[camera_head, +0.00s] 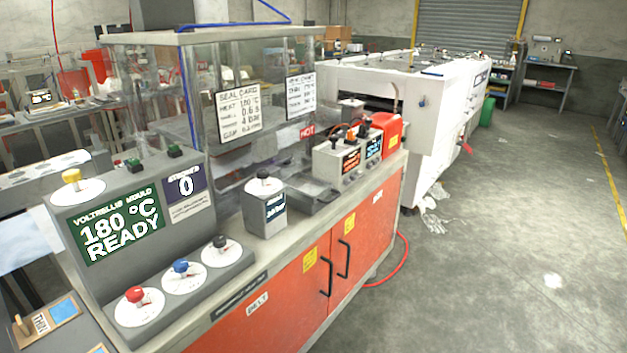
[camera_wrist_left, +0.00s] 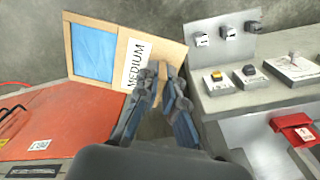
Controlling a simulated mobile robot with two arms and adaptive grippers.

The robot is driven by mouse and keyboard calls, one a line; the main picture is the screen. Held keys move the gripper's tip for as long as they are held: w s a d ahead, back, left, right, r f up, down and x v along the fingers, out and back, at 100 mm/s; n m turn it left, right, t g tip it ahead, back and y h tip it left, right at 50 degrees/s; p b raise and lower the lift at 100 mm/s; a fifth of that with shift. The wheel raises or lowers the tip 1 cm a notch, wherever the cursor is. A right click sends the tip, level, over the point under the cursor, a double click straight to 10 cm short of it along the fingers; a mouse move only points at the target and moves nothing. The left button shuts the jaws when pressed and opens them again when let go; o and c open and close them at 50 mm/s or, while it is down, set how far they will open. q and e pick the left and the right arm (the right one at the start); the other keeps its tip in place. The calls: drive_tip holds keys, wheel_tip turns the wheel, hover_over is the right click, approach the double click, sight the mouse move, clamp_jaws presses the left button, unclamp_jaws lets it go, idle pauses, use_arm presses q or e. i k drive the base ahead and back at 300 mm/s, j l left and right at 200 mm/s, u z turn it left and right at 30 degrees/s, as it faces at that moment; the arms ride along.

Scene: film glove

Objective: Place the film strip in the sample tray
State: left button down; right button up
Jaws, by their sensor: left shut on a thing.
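My left gripper (camera_wrist_left: 161,82) shows in the left wrist view, shut on a wooden-framed film card. The card has a blue film window (camera_wrist_left: 93,50) and a white label reading "MEDIUM" (camera_wrist_left: 137,63). A wooden tab of it shows between the fingertips. It appears to be held above the floor, beside the grey bench top. A similar card labelled "THIN" (camera_head: 58,314) lies on a dark grey surface at the lower left of the head view. Neither gripper shows in the head view. I cannot tell which surface is the sample tray.
The orange cabinet (camera_head: 287,315) carries a control panel (camera_head: 125,222), dials and a shallow grey tray (camera_head: 308,192). In the wrist view, a grey bench (camera_wrist_left: 250,95) with switches and a red bracket (camera_wrist_left: 297,130) stands close on the right. Open floor (camera_head: 500,270) lies right.

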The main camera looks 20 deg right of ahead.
sight(307, 185)
drive_tip(key=i+l+u, duration=0.4)
drive_tip(key=l, duration=1.35)
drive_tip(key=i+l+u, duration=0.25)
drive_tip(key=l+u, duration=0.15)
drive_tip(key=l, duration=1.45)
drive_tip(key=l+u, duration=0.35)
drive_tip(key=l, duration=1.5)
drive_tip(key=k, duration=0.05)
